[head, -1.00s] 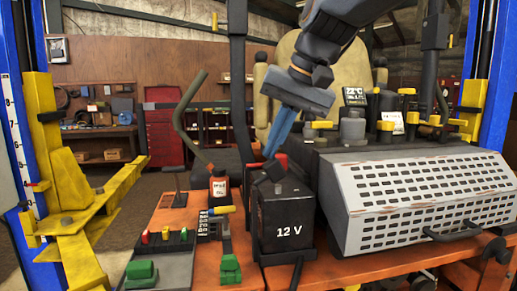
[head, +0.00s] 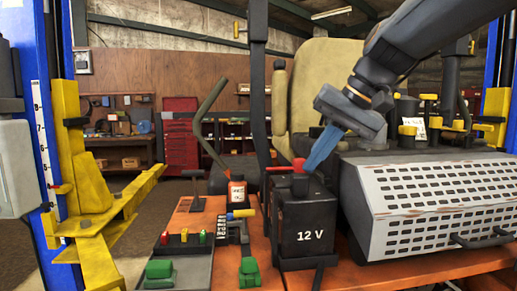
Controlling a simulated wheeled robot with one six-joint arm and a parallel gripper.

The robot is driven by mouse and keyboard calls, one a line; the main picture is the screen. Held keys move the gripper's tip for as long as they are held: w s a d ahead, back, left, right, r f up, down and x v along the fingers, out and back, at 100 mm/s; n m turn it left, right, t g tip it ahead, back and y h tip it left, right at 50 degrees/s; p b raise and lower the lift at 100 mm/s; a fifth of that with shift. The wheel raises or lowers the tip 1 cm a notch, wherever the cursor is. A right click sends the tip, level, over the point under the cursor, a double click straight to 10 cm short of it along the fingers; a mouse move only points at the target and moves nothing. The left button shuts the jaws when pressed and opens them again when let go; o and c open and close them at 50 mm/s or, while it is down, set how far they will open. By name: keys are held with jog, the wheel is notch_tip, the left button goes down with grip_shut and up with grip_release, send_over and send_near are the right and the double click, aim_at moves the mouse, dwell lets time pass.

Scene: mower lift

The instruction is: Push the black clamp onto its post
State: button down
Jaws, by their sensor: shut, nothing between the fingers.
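The dark battery (head: 304,237) marked 12 V stands on the orange deck. The black clamp appears as a dark block (head: 300,184) on top of the battery; the post under it is hidden, so I cannot tell how far down it sits. A red clamp or cap (head: 297,164) shows just behind it. My gripper (head: 311,167) comes down from the upper right with its blue fingers shut and empty. Its tips are at the right of the black clamp in the picture; whether they touch it is not clear.
A perforated grey cover (head: 435,195) stands right of the battery. A black upright bar (head: 258,85) rises behind it. A yellow lift arm (head: 95,205) stands farther left.

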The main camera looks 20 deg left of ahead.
jog(key=shift+s+d+f, duration=0.1)
jog(key=shift+d+f, duration=0.05)
jog(key=shift+f, duration=0.5)
jog(key=w+d+v, duration=0.1)
jog(key=w+v, duration=0.1)
jog(key=v, duration=1.1)
jog(key=shift+w+p, duration=0.25)
jog(key=shift+p, duration=0.05)
jog(key=shift+d+f, duration=0.1)
jog(key=shift+f, duration=0.05)
